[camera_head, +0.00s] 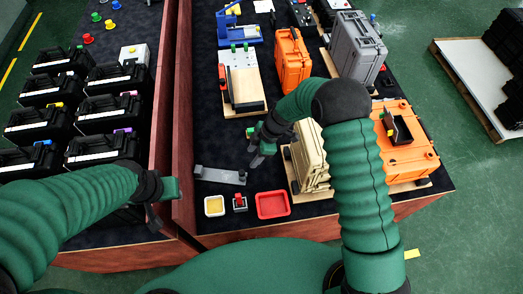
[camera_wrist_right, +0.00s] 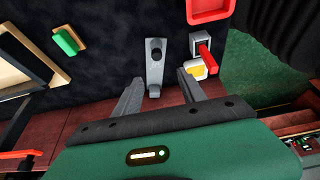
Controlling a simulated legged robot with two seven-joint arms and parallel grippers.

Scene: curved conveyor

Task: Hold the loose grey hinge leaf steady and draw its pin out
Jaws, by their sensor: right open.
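The grey hinge leaf (camera_head: 218,175) lies flat on the dark table top, near the reddish wooden divider. In the right wrist view the leaf (camera_wrist_right: 155,74) shows ahead of the fingers, with a dark round spot or knob (camera_wrist_right: 157,53) on it; I cannot tell whether that is the pin. My right gripper (camera_head: 257,159) is open and empty, above and just to the right of the leaf. Its two spread fingers show in the wrist view (camera_wrist_right: 158,80), apart from the leaf. My left gripper (camera_head: 164,203) hangs by the divider, left of the leaf; its jaws are unclear.
A yellow-filled white tray (camera_head: 214,206), a small device with a red part (camera_head: 239,203) and a red tray (camera_head: 272,205) stand in front. Beige panels (camera_head: 310,155) and an orange case (camera_head: 405,143) stand right. Several black crates (camera_head: 103,148) fill the left side beyond the divider (camera_head: 184,130).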

